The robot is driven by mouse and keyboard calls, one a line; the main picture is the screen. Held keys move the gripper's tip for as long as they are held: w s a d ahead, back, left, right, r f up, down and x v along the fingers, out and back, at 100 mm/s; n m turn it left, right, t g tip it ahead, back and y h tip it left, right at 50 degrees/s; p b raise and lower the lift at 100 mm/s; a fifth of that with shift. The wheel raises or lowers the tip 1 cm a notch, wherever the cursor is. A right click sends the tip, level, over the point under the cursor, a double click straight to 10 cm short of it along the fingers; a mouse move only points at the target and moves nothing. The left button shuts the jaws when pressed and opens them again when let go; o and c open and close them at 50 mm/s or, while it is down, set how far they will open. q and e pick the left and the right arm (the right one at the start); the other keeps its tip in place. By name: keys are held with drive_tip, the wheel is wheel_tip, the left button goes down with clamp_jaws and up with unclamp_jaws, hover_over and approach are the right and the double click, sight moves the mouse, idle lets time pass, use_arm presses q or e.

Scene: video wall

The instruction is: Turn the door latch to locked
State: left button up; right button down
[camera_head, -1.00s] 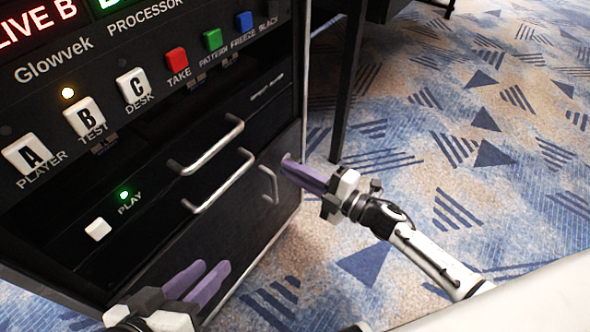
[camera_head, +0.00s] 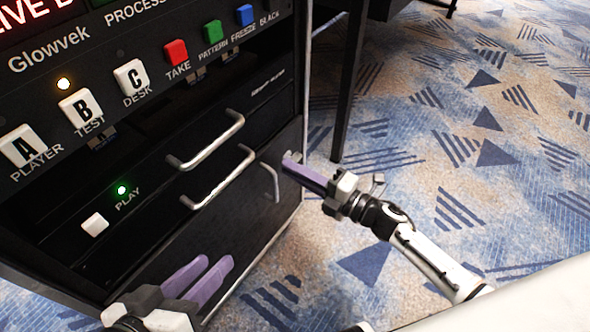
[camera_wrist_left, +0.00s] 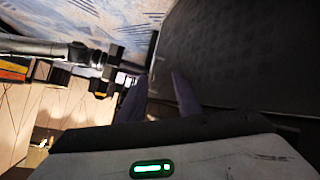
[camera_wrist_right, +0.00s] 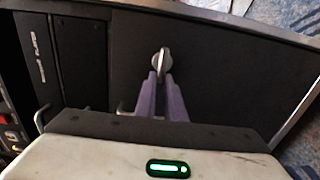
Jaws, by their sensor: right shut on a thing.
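The door latch (camera_wrist_right: 161,63) is a small silver turn knob on the dark door (camera_wrist_right: 215,65) of the rack. In the right wrist view it stands upright between the fingertips of my right gripper (camera_wrist_right: 162,80), which is shut on it. In the head view my right gripper (camera_head: 292,165) reaches the door's upper right area, and its fingers mostly hide the latch (camera_head: 289,156). My left gripper (camera_head: 217,263) is open and empty in front of the lower part of the rack. Its two fingers also show apart in the left wrist view (camera_wrist_left: 165,92).
The black rack (camera_head: 150,150) carries lit buttons and two drawer handles (camera_head: 207,142). Patterned carpet (camera_head: 450,130) to the right is clear.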

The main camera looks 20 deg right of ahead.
drive_tip(key=c, duration=1.8)
unclamp_jaws()
drive_tip(key=shift+c, duration=0.2)
